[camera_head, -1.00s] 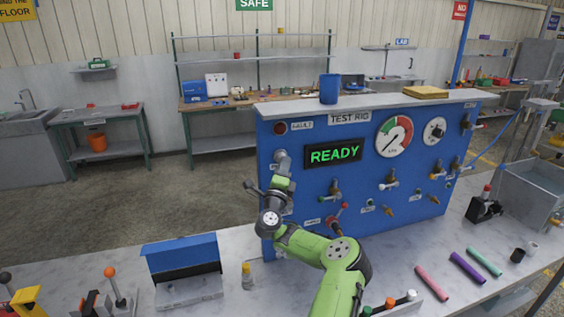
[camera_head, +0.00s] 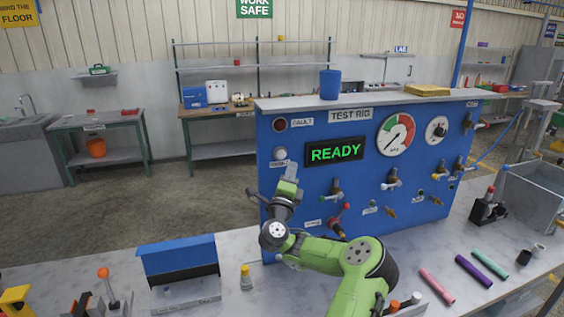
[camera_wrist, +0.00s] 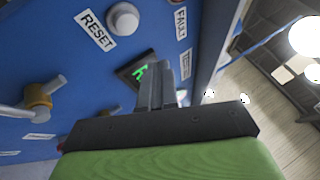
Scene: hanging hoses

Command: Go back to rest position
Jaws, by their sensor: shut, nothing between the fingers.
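My gripper (camera_head: 289,174) is shut and empty at the left part of the blue test rig (camera_head: 345,180), just below a pale round button (camera_head: 280,154). The wrist view shows my closed fingers (camera_wrist: 156,82) with the white RESET button (camera_wrist: 122,17) and its label (camera_wrist: 95,29) ahead of them, apart from the fingertips in the picture. The READY display (camera_head: 334,151) glows green. My green arm bends up from the bottom of the head view.
Three hose pieces, pink (camera_head: 436,286), purple (camera_head: 473,270) and teal (camera_head: 490,263), lie on the bench at right. Valves stick out of the rig.

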